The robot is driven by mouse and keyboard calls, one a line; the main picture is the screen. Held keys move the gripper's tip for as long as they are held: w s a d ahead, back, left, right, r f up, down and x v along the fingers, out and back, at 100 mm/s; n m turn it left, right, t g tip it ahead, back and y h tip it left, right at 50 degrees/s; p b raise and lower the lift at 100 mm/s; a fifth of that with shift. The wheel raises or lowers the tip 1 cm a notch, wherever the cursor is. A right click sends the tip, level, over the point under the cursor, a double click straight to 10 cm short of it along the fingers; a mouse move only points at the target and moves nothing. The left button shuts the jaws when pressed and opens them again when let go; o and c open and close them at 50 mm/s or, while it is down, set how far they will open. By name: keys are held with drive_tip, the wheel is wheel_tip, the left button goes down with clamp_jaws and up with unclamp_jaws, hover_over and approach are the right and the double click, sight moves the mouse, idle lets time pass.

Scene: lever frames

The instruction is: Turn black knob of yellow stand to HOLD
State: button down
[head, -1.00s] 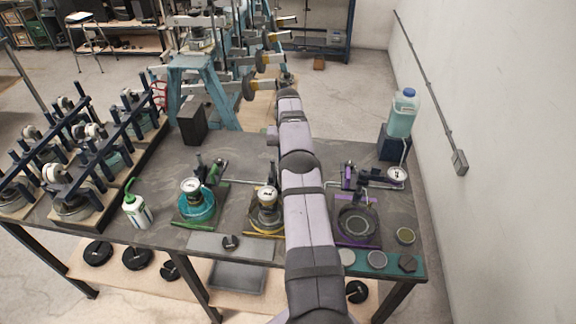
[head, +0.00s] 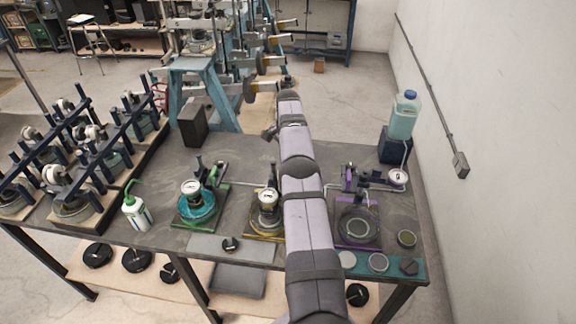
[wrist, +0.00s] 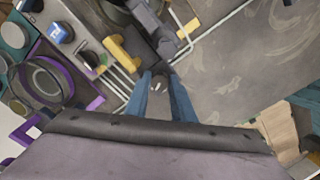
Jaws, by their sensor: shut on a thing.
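The yellow stand (head: 257,236) is on the bench left of my arm in the head view, with its right part hidden behind the arm. In the wrist view, yellow blocks (wrist: 122,56) show above and left of the fingers. My gripper (wrist: 160,80) has two blue fingers, shut on a small dark piece with a pale mark, which looks like the black knob (wrist: 159,87). Its lower part is hidden by my gripper body. I cannot read any HOLD label or the knob's setting. The gripper is hidden in the head view.
A purple stand (head: 372,238) is right of my arm, and a green stand (head: 181,216) is left of the yellow one. Thin pipes (wrist: 120,80) run close to the fingers. A green-capped bottle (head: 136,212) and a blue-capped jug (head: 404,117) stand farther out.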

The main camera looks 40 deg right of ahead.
drive_tip(key=shift+w+d+r+m, duration=0.1)
drive_tip(key=shift+m, duration=1)
drive_tip(key=c, duration=1.8)
unclamp_jaws()
drive_tip(key=shift+r, duration=0.55)
wheel_tip(320, 180, up, 6)
drive_tip(key=p, duration=0.3)
drive_tip(key=shift+r, duration=0.1)
